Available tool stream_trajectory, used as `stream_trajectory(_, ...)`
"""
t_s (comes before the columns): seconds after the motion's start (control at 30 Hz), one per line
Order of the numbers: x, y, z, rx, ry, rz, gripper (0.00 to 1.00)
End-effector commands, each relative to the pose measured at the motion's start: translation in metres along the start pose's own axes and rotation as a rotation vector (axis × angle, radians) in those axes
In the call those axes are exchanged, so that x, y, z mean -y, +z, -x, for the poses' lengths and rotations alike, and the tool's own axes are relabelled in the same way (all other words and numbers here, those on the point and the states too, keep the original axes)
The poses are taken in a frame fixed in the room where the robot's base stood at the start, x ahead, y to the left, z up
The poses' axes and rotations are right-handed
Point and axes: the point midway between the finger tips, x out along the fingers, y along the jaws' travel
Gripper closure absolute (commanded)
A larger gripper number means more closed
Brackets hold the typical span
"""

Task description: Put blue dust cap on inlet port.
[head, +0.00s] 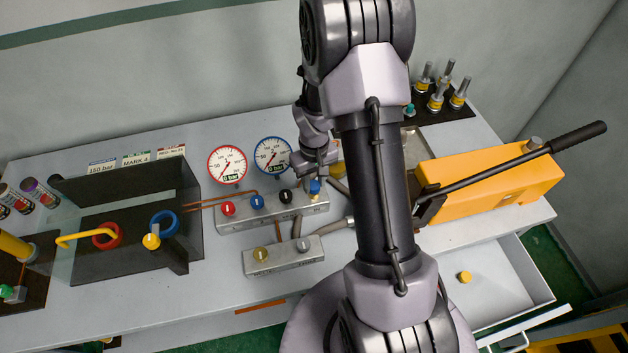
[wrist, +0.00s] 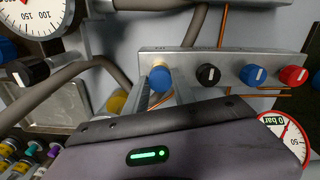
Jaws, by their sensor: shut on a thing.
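The blue dust cap (head: 315,186) is at the right end of the valve manifold block (head: 240,219) in the head view, and it also shows in the wrist view (wrist: 160,78). The inlet port (head: 314,196) shows as a brass-coloured fitting just beneath the cap. The cap looks in line with the port; I cannot tell whether it is fully seated or only touching. My gripper (head: 318,176) reaches down from behind, and its two fingers (wrist: 165,88) are shut on the cap. The port is mostly hidden behind cap and fingers in the wrist view.
Red, blue and black knobs (head: 285,196) stand left of the port. Two gauges (head: 228,164) rise behind the block. A lower block (head: 284,255) lies in front. A yellow pump (head: 490,185) with a long handle is at right. An open drawer (head: 500,275) holds a yellow cap (head: 464,277).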

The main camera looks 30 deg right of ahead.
Motion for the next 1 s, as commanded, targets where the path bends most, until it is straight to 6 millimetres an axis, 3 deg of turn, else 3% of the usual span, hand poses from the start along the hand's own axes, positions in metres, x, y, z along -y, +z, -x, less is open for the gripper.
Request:
stream_trajectory(0.2, 0.0, 0.0, -0.006, 0.0, 0.0, 0.0, 1.0)
stream_trajectory(0.23, 0.0, 0.0, -0.006, 0.0, 0.0, 0.0, 0.67)
stream_trajectory(0.37, 0.0, 0.0, -0.005, 0.0, 0.0, 0.0, 0.44)
stream_trajectory(0.73, 0.0, 0.0, 0.003, -0.001, 0.0, 0.0, 0.44)
stream_trajectory(0.87, 0.0, -0.001, 0.036, -0.005, 0.001, 0.0, 0.44)
stream_trajectory(1.0, 0.0, -0.001, 0.086, -0.006, 0.001, 0.0, 0.44)
